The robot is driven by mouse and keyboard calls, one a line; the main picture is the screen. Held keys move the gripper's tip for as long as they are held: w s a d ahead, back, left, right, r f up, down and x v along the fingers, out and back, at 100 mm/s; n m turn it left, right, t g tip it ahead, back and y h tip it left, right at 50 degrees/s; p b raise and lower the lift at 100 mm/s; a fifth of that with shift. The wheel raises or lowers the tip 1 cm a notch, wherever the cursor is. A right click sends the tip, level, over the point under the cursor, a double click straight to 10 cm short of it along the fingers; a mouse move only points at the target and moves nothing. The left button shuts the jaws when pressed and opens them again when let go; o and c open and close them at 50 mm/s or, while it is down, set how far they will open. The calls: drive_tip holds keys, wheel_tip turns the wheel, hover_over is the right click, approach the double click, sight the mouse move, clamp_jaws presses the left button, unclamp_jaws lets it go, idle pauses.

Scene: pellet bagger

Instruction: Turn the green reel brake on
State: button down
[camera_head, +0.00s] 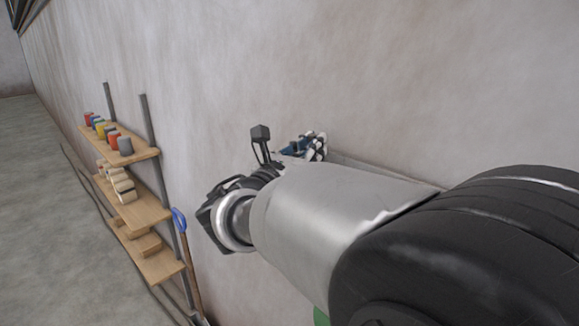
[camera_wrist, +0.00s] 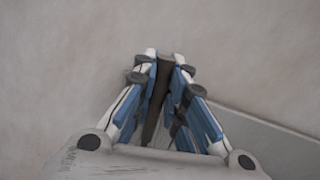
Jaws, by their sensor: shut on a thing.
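My gripper (camera_head: 312,147) is beyond my forearm near the wall, its blue and white fingers partly hidden by the arm. In the wrist view my gripper (camera_wrist: 163,62) is closed on a dark, narrow bar (camera_wrist: 157,100) that runs between the two fingers. I cannot tell from its colour whether this bar is part of the green reel brake. A small patch of a green thing (camera_head: 320,317) shows below my arm at the bottom of the head view. The rest of it is hidden, and I cannot tell what it is.
A grey flat-topped surface (camera_wrist: 268,142) lies beside the gripper on the right in the wrist view. A wooden shelf rack (camera_head: 140,212) with several coloured cans and rolls stands by the wall at left. A blue-handled tool (camera_head: 180,220) leans near it. Floor at far left is clear.

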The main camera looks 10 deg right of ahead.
drive_tip(key=s+d+m+b, duration=0.1)
drive_tip(key=m+b, duration=0.1)
drive_tip(key=b, duration=0.1)
drive_tip(key=s+d+m+h+b, duration=0.1)
drive_tip(key=m+b, duration=0.2)
drive_tip(key=b, duration=0.1)
drive_tip(key=s+f+m+h+b, duration=0.1)
drive_tip(key=s+m+b, duration=0.1)
drive_tip(key=b, duration=0.1)
drive_tip(key=shift+d+f+m+b, duration=0.1)
drive_tip(key=shift+d+m+b, duration=0.3)
drive_tip(key=shift+g, duration=0.3)
drive_tip(key=c, duration=1.6)
unclamp_jaws()
drive_tip(key=v, duration=1.2)
